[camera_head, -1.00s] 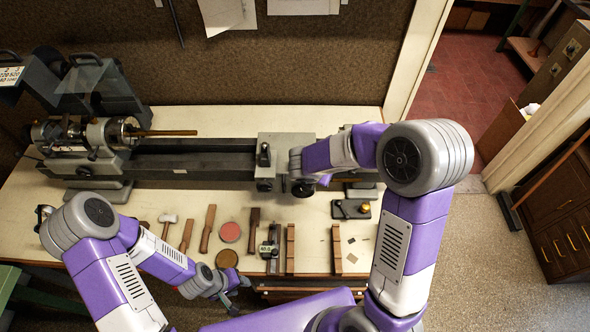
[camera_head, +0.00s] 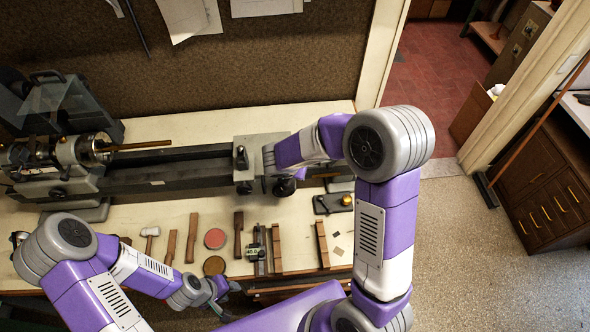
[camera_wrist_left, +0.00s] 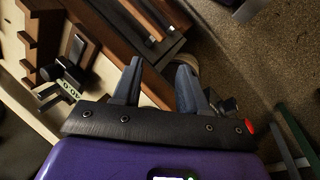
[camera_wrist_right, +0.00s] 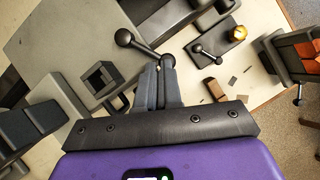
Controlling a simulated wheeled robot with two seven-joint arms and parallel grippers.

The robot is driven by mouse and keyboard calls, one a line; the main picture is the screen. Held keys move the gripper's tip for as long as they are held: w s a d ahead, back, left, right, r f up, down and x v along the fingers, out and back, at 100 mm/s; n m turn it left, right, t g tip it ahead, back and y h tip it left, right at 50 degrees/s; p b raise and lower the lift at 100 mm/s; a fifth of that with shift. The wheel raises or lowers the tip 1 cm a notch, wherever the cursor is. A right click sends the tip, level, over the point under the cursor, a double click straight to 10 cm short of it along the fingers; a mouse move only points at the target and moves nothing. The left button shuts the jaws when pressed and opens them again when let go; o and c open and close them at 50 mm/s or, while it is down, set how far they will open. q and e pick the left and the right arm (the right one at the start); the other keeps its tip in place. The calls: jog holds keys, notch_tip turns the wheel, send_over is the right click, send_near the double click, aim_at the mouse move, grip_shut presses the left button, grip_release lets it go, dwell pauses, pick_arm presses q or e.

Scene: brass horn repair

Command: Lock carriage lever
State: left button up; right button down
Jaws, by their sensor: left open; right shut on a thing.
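The lathe carriage (camera_head: 258,150) is a grey block on the dark lathe bed (camera_head: 190,168). In the right wrist view a black lever with a ball end (camera_wrist_right: 124,38) slants over the grey casting, its ball up and left of my fingers. My right gripper (camera_wrist_right: 160,68) is shut on the lever's lower part, by its pivot; the fingers hide part of it. In the head view my right arm reaches to the carriage's right side and the grasp is hard to see. My left gripper (camera_head: 222,296) is open and empty beyond the bench's front edge; its spread fingers show in the left wrist view (camera_wrist_left: 158,68).
A black fixture with a brass knob (camera_head: 335,203) stands on the bench right of the carriage. Hammer (camera_head: 150,236), wooden tools, a red tin (camera_head: 215,238) and a digital gauge (camera_head: 254,252) lie along the front. The bench's back right is clear.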

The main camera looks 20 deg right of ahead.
jog(key=a+f+p+v, duration=0.1)
jog(key=p+v, duration=0.1)
jog(key=v, duration=1.1)
jog(key=shift+s+a+r, duration=0.3)
jog(key=shift+s+a, duration=0.1)
jog(key=shift+s, duration=0.05)
